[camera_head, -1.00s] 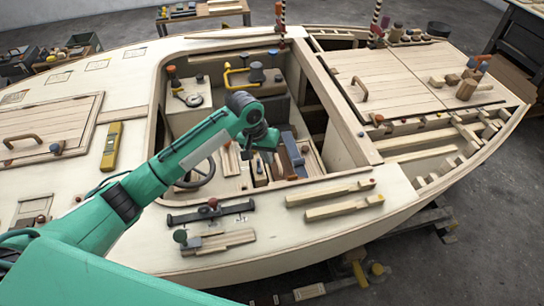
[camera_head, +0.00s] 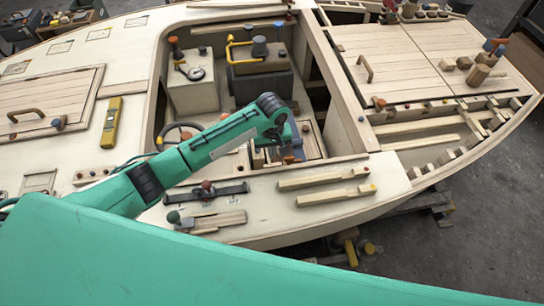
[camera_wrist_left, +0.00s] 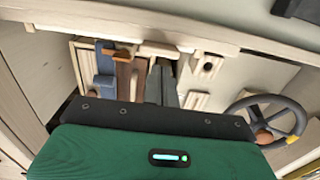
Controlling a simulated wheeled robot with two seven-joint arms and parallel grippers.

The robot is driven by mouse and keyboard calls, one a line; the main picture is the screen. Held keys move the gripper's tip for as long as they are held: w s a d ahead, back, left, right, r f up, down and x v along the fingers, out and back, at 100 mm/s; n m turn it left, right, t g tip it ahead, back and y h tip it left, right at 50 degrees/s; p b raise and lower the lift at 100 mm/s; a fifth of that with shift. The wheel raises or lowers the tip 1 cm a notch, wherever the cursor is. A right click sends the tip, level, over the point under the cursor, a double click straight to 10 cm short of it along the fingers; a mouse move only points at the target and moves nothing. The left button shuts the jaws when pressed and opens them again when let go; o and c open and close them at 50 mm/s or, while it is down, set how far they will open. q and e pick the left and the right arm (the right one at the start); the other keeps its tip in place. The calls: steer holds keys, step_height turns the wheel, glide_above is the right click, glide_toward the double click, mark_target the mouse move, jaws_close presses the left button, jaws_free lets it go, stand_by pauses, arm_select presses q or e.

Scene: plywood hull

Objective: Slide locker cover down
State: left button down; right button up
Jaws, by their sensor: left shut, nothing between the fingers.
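My left arm reaches into the cockpit, and its gripper (camera_head: 290,150) is low inside, partly hidden by its own wrist. In the left wrist view, the dark grey fingers (camera_wrist_left: 166,82) are shut and empty. They point at a wall of small wooden fittings. Just left of them are a brown wooden block (camera_wrist_left: 124,72) and a blue piece (camera_wrist_left: 104,58). To the right is a pale wooden block with a round hole (camera_wrist_left: 207,65). I cannot tell which of these fittings is the locker cover, or whether the fingertips touch any. My right gripper is not in view.
A steering wheel (camera_wrist_left: 270,118) is right of the gripper in the left wrist view. The cockpit's front ledge carries a dark bar (camera_head: 207,193) and two pale wooden strips (camera_head: 325,178). A white box (camera_head: 192,85) and a yellow-handled item (camera_head: 250,50) stand farther back.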

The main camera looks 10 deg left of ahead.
mark_target(272, 164)
arm_select(q)
step_height(272, 164, down, 4)
steer(key=shift+f+p, duration=0.2)
steer(key=shift+p, duration=0.1)
steer(key=shift+f, duration=0.2)
